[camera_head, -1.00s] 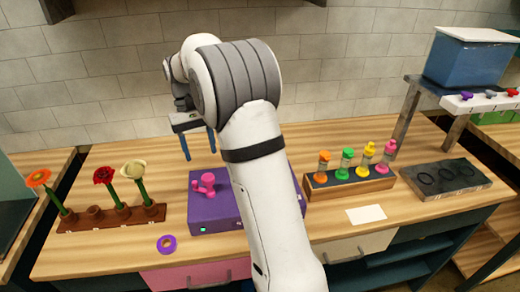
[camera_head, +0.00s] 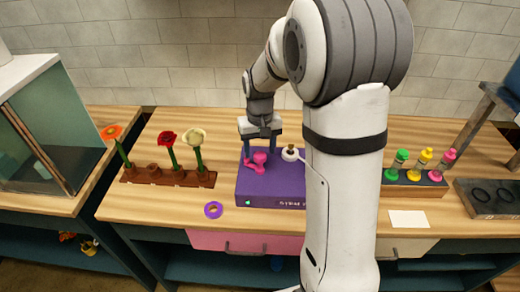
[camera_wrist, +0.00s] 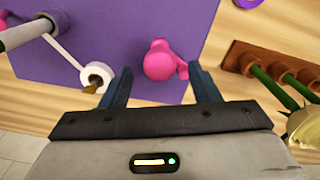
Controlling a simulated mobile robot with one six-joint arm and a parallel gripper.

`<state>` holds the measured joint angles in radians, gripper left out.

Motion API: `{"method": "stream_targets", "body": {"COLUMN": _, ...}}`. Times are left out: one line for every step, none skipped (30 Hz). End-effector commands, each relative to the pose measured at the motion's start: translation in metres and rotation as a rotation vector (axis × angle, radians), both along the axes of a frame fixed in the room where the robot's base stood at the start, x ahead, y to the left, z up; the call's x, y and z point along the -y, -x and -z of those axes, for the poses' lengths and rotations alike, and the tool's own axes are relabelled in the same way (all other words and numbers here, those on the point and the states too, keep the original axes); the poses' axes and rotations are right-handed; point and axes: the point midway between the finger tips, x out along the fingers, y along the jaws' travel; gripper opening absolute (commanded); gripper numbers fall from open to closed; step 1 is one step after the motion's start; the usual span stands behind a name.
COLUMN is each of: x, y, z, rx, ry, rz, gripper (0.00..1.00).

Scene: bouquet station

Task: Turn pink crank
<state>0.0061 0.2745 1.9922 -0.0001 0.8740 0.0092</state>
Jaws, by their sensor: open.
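The pink crank (camera_head: 260,158) sits on top of the purple box (camera_head: 245,190) in the middle of the table. My gripper (camera_head: 261,140) is open just above and behind the crank in the head view. In the wrist view, the crank's rounded pink part (camera_wrist: 160,62) lies between my two open fingers (camera_wrist: 160,72), with a gap on either side. I cannot tell how far above it the fingertips are.
A brown flower rack (camera_head: 145,176) with red, white and orange flowers stands left. A purple tape ring (camera_head: 213,210) lies in front of the box. A wooden rack with several colour-capped bottles (camera_head: 425,188) and a white card (camera_head: 408,219) are right.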

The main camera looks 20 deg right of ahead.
Motion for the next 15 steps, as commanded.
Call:
{"method": "stream_targets", "body": {"x": 0.000, "y": 0.001, "z": 0.006, "rx": -0.005, "ry": 0.000, "rz": 0.000, "gripper": 0.56}}
{"method": "stream_targets", "body": {"x": 0.000, "y": 0.001, "z": 0.009, "rx": -0.004, "ry": 0.000, "rz": 0.000, "gripper": 0.56}}
{"method": "stream_targets", "body": {"x": 0.000, "y": 0.000, "z": 0.012, "rx": -0.002, "ry": 0.000, "rz": 0.000, "gripper": 0.56}}
{"method": "stream_targets", "body": {"x": 0.000, "y": 0.000, "z": 0.014, "rx": -0.002, "ry": 0.000, "rz": 0.000, "gripper": 0.56}}
{"method": "stream_targets", "body": {"x": 0.000, "y": 0.000, "z": 0.015, "rx": -0.002, "ry": 0.000, "rz": 0.000, "gripper": 0.56}}
{"method": "stream_targets", "body": {"x": 0.000, "y": 0.000, "z": 0.017, "rx": -0.001, "ry": 0.000, "rz": 0.000, "gripper": 0.56}}
{"method": "stream_targets", "body": {"x": 0.000, "y": 0.000, "z": 0.017, "rx": -0.001, "ry": 0.000, "rz": 0.000, "gripper": 0.56}}
{"method": "stream_targets", "body": {"x": 0.000, "y": 0.000, "z": 0.018, "rx": -0.001, "ry": 0.000, "rz": 0.000, "gripper": 0.56}}
{"method": "stream_targets", "body": {"x": 0.000, "y": 0.000, "z": 0.018, "rx": 0.000, "ry": 0.000, "rz": 0.000, "gripper": 0.56}}
{"method": "stream_targets", "body": {"x": 0.000, "y": 0.000, "z": 0.018, "rx": 0.000, "ry": 0.000, "rz": 0.000, "gripper": 0.56}}
{"method": "stream_targets", "body": {"x": 0.000, "y": 0.000, "z": 0.018, "rx": 0.000, "ry": 0.000, "rz": 0.000, "gripper": 0.56}}
{"method": "stream_targets", "body": {"x": 0.000, "y": 0.000, "z": 0.018, "rx": 0.000, "ry": 0.000, "rz": 0.000, "gripper": 0.56}}
{"method": "stream_targets", "body": {"x": 0.000, "y": 0.000, "z": 0.018, "rx": -0.001, "ry": 0.000, "rz": 0.000, "gripper": 0.56}}
{"method": "stream_targets", "body": {"x": 0.000, "y": 0.000, "z": 0.018, "rx": -0.001, "ry": 0.000, "rz": 0.000, "gripper": 0.55}}
{"method": "stream_targets", "body": {"x": 0.000, "y": 0.000, "z": 0.018, "rx": -0.001, "ry": 0.000, "rz": 0.000, "gripper": 0.52}}
